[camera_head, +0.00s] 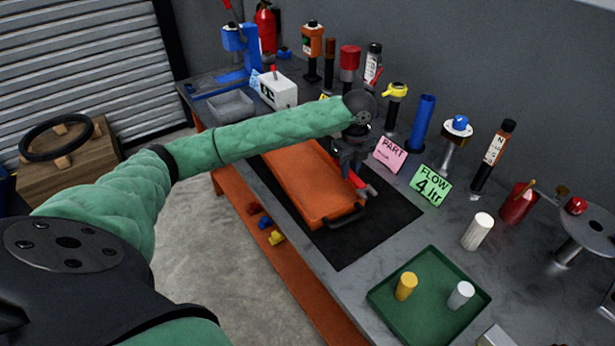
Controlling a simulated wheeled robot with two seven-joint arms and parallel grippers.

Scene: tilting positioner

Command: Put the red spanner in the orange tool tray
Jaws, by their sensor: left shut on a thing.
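My left arm comes in from the left and reaches across the bench. My left gripper (357,165) is shut on the red spanner (356,181), of which a red part and a greyish end show below the fingers. The gripper and spanner are over the right end of the orange tool tray (300,185). I cannot tell whether the spanner touches the tray. The tray lies on a black mat (394,219) and has a dark handle at its near end. My arm hides part of the tray's far side. My right gripper is not in view.
A green tray (430,317) with a yellow and a white cylinder stands at the near right. Pink and green cards (431,186), a blue tube (421,124) and several bottles line the back. A grey bin (231,105) and blue press (240,50) stand at the far left.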

